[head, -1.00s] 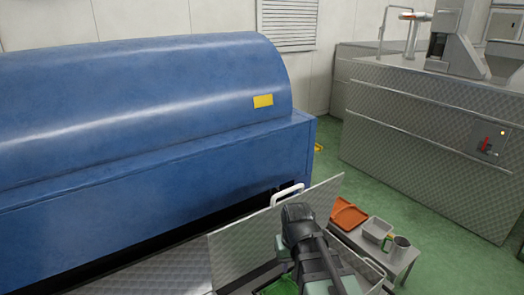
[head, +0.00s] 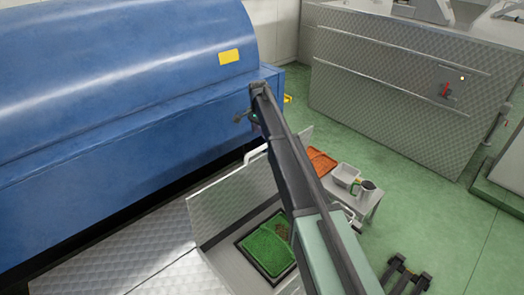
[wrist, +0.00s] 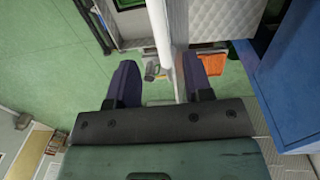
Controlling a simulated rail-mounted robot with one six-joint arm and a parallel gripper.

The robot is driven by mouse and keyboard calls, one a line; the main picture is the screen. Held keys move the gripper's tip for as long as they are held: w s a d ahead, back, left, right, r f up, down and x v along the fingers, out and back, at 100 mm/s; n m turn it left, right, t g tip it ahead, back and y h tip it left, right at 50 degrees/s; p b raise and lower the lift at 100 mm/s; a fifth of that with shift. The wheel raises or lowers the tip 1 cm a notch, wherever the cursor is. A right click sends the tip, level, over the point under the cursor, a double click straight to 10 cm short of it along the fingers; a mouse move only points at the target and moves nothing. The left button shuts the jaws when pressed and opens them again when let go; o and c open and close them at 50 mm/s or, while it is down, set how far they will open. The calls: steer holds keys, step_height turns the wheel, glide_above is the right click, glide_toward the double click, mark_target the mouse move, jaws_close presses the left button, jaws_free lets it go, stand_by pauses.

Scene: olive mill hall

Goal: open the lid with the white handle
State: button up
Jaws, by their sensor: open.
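The metal lid (head: 235,195) stands raised on edge, tilted up beside the blue machine. Its white handle (head: 256,153) sits on the top edge. Below the lid, the open hatch shows green paste in a dark frame (head: 262,271). In the wrist view my gripper (wrist: 167,62) is open. A pale upright strip shows between its fingers; I cannot tell whether it is the handle or the lid's edge. Nothing is seen gripped.
The blue machine (head: 120,110) fills the left side. A small table right of the hatch holds an orange tray (head: 322,161), a grey bin (head: 346,174) and a metal mug (head: 368,188). A metal cabinet (head: 390,90) stands at the back right. Green floor is free between.

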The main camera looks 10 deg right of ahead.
steer(key=f+b, duration=0.3)
steer(key=f, duration=0.1)
steer(key=f+b, duration=0.3)
steer(key=shift+s+d+f, duration=0.15)
steer(key=shift+s+f, duration=0.05)
steer(key=shift+f, duration=0.15)
steer(key=shift+r, duration=0.1)
jaws_close()
